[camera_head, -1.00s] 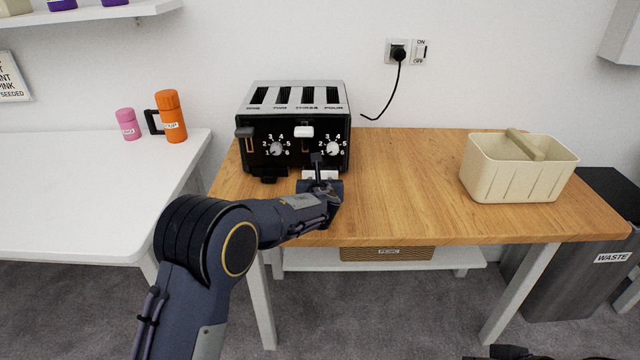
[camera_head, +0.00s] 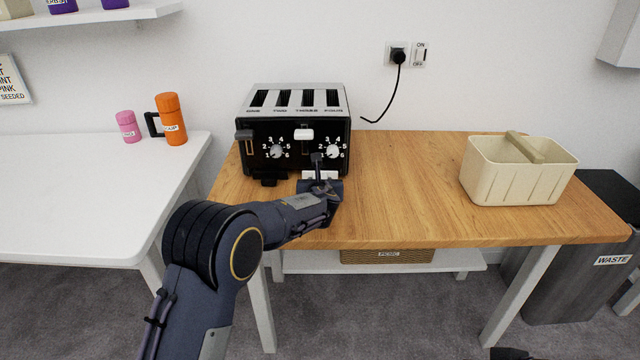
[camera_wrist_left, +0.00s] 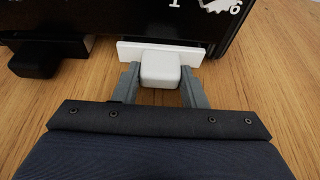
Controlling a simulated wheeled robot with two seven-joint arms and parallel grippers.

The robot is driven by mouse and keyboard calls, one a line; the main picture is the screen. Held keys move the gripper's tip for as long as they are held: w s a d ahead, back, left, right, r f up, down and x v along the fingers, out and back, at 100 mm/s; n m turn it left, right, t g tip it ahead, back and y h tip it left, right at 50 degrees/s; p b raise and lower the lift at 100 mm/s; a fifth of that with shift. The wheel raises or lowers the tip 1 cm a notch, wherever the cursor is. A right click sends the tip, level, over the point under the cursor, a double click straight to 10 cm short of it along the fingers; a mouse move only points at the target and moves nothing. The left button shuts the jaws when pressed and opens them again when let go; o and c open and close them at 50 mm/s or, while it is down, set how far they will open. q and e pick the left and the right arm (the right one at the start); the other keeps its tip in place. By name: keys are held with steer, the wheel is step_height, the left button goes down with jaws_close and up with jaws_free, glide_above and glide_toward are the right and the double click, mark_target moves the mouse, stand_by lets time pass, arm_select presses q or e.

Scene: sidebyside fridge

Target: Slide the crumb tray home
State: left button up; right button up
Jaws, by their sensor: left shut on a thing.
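The crumb tray shows as a white front plate with a blocky white handle (camera_wrist_left: 160,68), low on the front of the black four-slot toaster (camera_head: 296,125). In the head view its white front (camera_head: 320,175) is partly hidden by my left gripper (camera_head: 318,180). In the left wrist view, my left gripper's grey fingers (camera_wrist_left: 160,84) stand on both sides of the handle, shut on it. The plate is close to the toaster's front; the exact gap is hard to tell. A dark part at the lower right edge may be my right gripper (camera_head: 510,353), mostly cut off.
A second, black handle (camera_wrist_left: 48,56) sits left of the white one. The toaster stands on a wooden table (camera_head: 410,190). A cream basket (camera_head: 518,172) stands at right, with bare tabletop between. An orange flask (camera_head: 170,119) and pink jar (camera_head: 128,126) stand on the white table (camera_head: 80,200).

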arm_select(q)
steer(key=shift+w, duration=0.1)
steer(key=o, duration=0.9)
steer(key=b+v, duration=0.1)
steer(key=v, duration=0.6)
steer(key=shift+s+r, duration=0.15)
steer(key=shift+s, duration=0.2)
